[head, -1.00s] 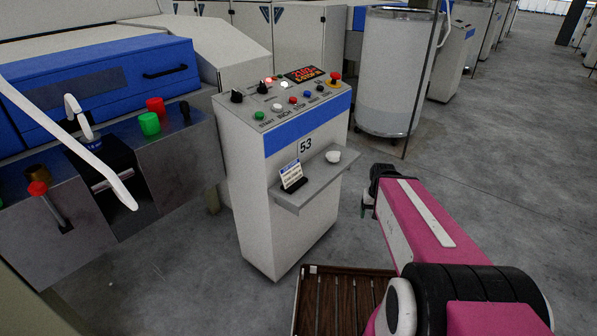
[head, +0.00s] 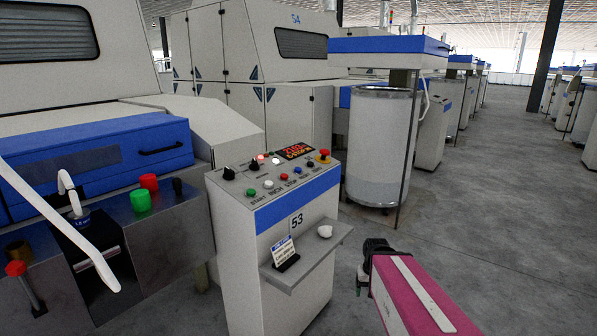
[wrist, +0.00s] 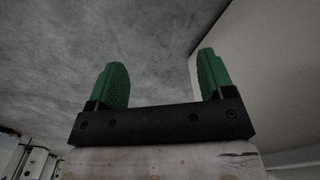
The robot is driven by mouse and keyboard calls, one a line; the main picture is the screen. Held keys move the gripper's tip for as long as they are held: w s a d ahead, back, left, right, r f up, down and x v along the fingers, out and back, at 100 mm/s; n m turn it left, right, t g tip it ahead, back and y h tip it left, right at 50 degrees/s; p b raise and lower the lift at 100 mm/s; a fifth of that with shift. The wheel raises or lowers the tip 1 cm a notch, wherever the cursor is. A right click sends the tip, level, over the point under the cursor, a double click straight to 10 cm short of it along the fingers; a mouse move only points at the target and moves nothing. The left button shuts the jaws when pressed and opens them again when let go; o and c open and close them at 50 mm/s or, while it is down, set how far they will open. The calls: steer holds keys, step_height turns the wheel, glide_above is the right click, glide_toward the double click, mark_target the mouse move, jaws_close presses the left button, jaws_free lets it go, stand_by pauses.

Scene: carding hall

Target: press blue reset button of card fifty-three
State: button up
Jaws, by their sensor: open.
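The control cabinet of card fifty-three (head: 262,285) stands in the middle of the head view, marked "53" on its front. On its sloped top panel is a row of push buttons. The small blue button (head: 297,171) sits in this row, to the right of the red stop button (head: 284,177). My gripper (head: 362,280) is in front of and to the right of the cabinet, lower than the panel and apart from it. In the wrist view its two green fingers (wrist: 162,82) are spread with nothing between them. The blue button is not in the wrist view.
A red emergency knob (head: 325,155) tops the panel's right end. Floor at right is clear.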

jaws_close()
stand_by(1.8)
